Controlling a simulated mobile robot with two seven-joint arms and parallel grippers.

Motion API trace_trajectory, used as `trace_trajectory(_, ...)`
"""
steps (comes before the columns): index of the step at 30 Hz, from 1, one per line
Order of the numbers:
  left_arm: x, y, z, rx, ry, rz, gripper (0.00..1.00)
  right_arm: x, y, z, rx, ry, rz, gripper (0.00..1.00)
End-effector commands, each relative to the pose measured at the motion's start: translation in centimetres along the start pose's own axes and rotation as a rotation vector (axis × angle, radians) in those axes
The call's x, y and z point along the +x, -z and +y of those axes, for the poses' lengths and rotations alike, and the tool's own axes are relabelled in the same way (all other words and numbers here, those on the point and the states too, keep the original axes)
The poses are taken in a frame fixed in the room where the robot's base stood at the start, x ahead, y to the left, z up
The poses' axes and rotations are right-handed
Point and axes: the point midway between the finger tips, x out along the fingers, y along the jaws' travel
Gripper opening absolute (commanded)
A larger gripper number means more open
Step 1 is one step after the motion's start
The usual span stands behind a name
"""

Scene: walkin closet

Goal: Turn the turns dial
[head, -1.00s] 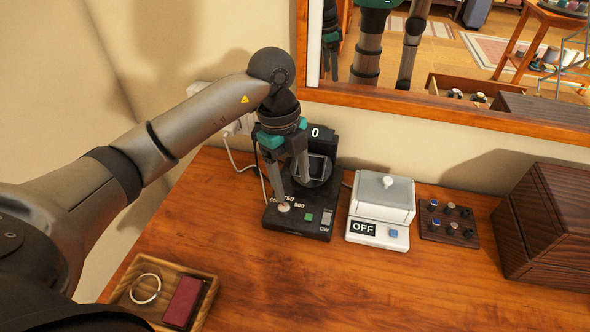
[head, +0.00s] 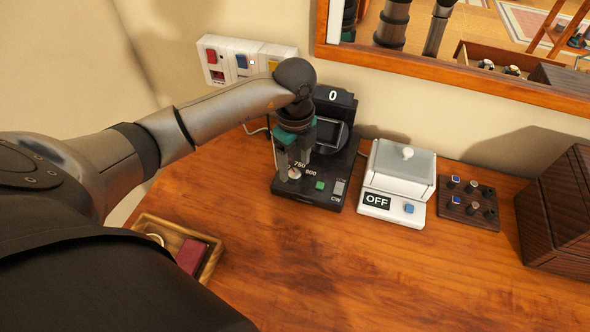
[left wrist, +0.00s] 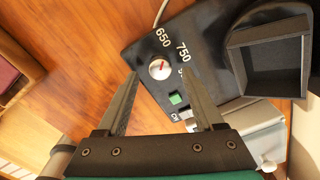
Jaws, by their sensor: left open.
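The turns dial (head: 295,174) is a small round silver knob on the front left of a black watch-winder unit (head: 318,187), whose display reads 0. In the left wrist view the dial (left wrist: 160,68) has a red mark pointing up, between the printed 650 and 750. My left gripper (head: 293,170) is open and points down at the dial. In the left wrist view its fingertips (left wrist: 158,73) appear on either side of the dial, without visible contact. The exact height gap cannot be told. My right gripper is not in view.
A green button (head: 320,185) and a CW switch (head: 338,188) sit right of the dial. A white box marked OFF (head: 398,190), a cufflink board (head: 482,213) and a dark wooden box (head: 560,215) stand further right. A wooden tray (head: 215,258) lies front left. The front table is clear.

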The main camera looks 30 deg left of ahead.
Motion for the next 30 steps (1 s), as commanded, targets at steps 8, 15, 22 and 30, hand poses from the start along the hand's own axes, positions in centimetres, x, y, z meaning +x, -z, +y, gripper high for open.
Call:
trace_trajectory(8,2.0,0.0,0.0,0.000,-0.001,0.000,0.69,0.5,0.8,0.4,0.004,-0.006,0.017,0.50)
trace_trajectory(15,2.0,0.0,0.0,0.000,0.000,0.000,0.69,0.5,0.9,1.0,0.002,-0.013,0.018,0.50)
trace_trajectory(22,2.0,0.0,0.0,0.000,0.000,0.000,0.43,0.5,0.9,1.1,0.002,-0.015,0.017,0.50)
trace_trajectory(30,2.0,0.0,0.0,0.000,0.000,0.000,0.13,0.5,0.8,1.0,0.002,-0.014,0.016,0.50)
